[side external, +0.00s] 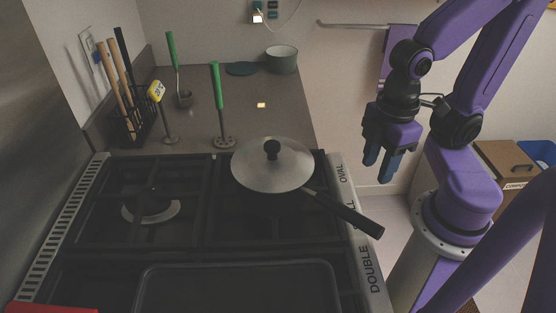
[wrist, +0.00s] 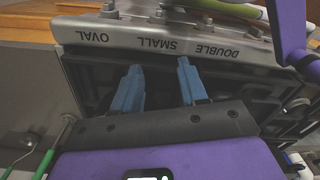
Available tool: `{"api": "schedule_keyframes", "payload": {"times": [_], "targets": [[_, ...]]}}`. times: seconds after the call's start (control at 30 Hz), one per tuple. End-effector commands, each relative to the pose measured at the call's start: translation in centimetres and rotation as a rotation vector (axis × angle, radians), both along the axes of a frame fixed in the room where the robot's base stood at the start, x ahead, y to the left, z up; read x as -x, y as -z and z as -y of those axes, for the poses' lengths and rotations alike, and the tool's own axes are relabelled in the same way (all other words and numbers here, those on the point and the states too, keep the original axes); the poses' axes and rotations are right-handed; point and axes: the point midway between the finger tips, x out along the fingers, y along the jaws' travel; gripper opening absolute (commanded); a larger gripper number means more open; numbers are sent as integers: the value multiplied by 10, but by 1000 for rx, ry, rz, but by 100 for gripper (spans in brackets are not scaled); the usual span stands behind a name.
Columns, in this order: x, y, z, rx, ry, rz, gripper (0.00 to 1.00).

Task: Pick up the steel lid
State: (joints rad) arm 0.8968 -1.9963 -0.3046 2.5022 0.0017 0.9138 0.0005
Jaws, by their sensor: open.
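My gripper (side external: 377,172) hangs to the right of the stove, well apart from the lid, fingers pointing down. In the wrist view its two blue fingers (wrist: 157,75) stand apart with nothing between them. The lid is not visible in the wrist view.
The stove (side external: 130,235) has black grates and a dark tray (side external: 238,285) in front. Open floor lies below my gripper.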

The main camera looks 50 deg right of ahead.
Motion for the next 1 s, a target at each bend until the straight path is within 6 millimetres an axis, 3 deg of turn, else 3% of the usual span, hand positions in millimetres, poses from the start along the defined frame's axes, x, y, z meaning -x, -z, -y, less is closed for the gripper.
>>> {"api": "schedule_keyframes", "payload": {"times": [0.03, 0.07, 0.47, 0.67, 1.0], "targets": [[0, 0, 0, 0, 0, 0, 56], [0, 0, 0, 0, 0, 0, 65], [-9, -7, -7, 3, -31, 4, 65], [-49, -40, -41, 33, -197, 18, 65], [-125, -114, -98, 115, -544, 23, 65]]}}
